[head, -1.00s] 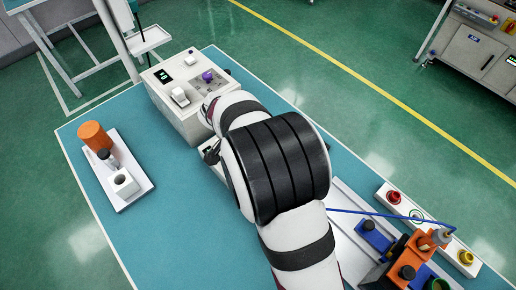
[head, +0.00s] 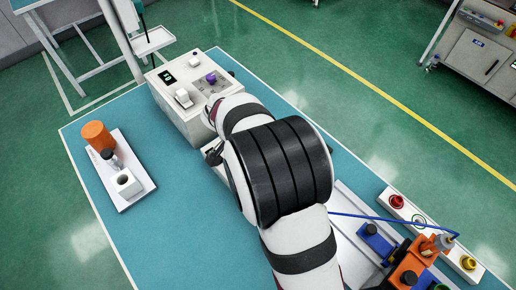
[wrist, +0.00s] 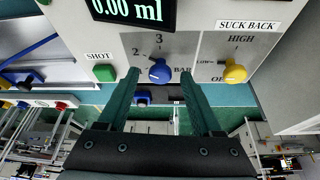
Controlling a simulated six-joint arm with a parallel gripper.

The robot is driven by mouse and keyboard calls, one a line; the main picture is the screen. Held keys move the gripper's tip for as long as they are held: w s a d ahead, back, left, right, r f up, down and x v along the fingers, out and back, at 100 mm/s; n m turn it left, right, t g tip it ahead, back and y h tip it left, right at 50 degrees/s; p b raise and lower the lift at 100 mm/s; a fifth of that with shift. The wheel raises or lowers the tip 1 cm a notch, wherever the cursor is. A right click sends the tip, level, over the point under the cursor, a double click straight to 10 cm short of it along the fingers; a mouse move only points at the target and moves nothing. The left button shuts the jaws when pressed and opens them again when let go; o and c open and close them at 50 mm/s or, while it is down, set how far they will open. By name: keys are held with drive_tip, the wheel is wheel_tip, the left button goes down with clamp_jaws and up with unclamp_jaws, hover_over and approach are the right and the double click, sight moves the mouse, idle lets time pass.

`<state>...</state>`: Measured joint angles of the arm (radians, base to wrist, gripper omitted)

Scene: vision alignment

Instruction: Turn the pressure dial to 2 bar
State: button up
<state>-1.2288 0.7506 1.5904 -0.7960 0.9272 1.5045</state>
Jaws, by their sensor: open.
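The pressure dial (wrist: 160,70) is a blue knob on the panel of the dispenser box in the wrist view, with marks 2 and 3 and the word BAR around it. Its exact pointing is too small to tell. My gripper (wrist: 160,77) is open, with one green finger on each side of the dial in the picture. I cannot tell whether the fingers touch it. In the head view my arm hides the gripper and the blue dial; the dispenser box (head: 180,119) stands at the table's back edge.
A green SHOT button (wrist: 105,73) is left of the dial and a yellow SUCK BACK knob (wrist: 235,73) right of it. The display (wrist: 133,10) reads 0.00 ml. A white holder (head: 137,193) with an orange cylinder (head: 98,135) stands at left; bare table lies in front of it.

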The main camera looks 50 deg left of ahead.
drive_tip(key=v, duration=1.5)
drive_tip(key=shift+s+r, duration=0.2)
drive_tip(key=shift+r, duration=0.05)
drive_tip(key=w+d+r+m+g, duration=0.1)
drive_tip(key=w+d+r+g, duration=0.15)
drive_tip(key=d, duration=1.15)
drive_tip(key=w+d+r+m+g, duration=0.1)
drive_tip(key=w+d, duration=0.3)
drive_tip(key=d, duration=1)
drive_tip(key=s+d+f+m+g+y, duration=0.1)
drive_tip(key=s+d+f, duration=0.3)
drive_tip(key=s+d, duration=0.6)
drive_tip(key=shift+s+d+m+y, duration=0.2)
drive_tip(key=shift+s+m+y, duration=0.3)
drive_tip(key=shift+s+y, duration=0.2)
